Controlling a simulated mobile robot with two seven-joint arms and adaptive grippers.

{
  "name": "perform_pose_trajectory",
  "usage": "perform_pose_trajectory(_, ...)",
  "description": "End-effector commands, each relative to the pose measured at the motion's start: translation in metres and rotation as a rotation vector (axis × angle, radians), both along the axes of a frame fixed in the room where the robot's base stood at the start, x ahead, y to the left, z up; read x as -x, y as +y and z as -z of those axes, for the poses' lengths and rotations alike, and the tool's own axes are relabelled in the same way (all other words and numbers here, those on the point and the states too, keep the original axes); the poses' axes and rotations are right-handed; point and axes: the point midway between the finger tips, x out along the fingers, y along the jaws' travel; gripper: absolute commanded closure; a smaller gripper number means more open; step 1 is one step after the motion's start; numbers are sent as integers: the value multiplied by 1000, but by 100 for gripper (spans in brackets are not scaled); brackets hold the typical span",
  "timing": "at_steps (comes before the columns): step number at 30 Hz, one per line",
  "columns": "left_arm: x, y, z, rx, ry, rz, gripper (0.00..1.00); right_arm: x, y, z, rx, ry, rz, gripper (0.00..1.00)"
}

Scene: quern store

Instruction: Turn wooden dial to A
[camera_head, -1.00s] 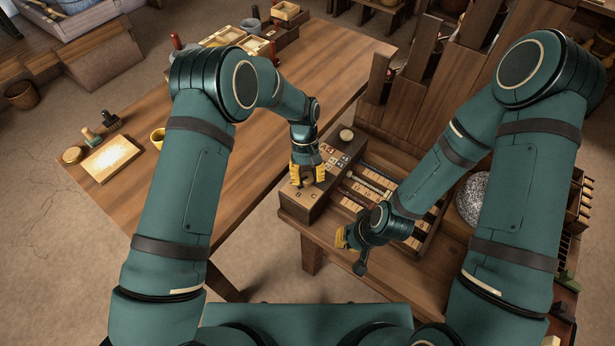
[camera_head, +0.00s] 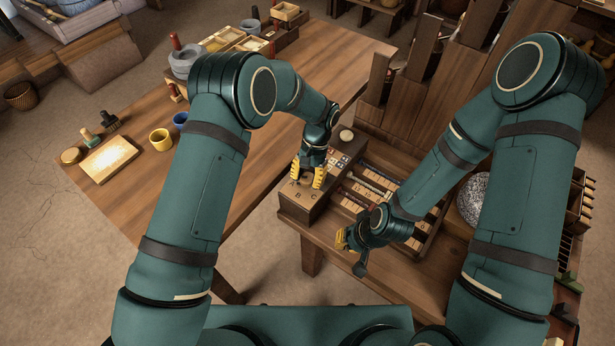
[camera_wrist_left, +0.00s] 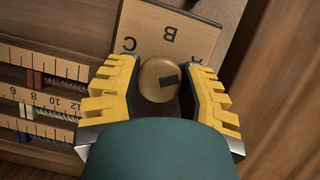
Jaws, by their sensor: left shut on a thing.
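The wooden dial (camera_wrist_left: 157,81) is a round knob with a dark mark, seen in the left wrist view. The mark points right, roughly to the side where part of the letter A shows beside the finger. In the head view the fingers and wrist mostly hide the dial. My right gripper (camera_head: 344,238) is lower right of the panel, apart from it; its fingers are partly hidden.
A tray of rulers and coloured rods (camera_head: 372,188) lies right of the dial box. A round knob (camera_head: 346,135) sits behind my left gripper. A long wooden table (camera_head: 240,180) stands to the left, with yellow (camera_head: 160,139) and blue cups (camera_head: 180,120) on it.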

Motion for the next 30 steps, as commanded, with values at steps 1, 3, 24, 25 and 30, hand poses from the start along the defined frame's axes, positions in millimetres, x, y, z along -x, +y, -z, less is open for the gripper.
perform_pose_trajectory(1,3,0,3,-3,9,7,95,0,0,0,0,0,0,100)
perform_pose_trajectory(3,3,0,3,-3,9,12,95,0,0,0,0,0,0,100)
perform_pose_trajectory(24,1,0,1,-1,4,13,26,0,0,0,0,0,0,100)
perform_pose_trajectory(25,1,0,1,-1,3,13,26,0,0,0,0,0,0,100)
perform_pose_trajectory(30,-3,-2,-8,1,0,13,26,0,0,0,0,0,0,100)
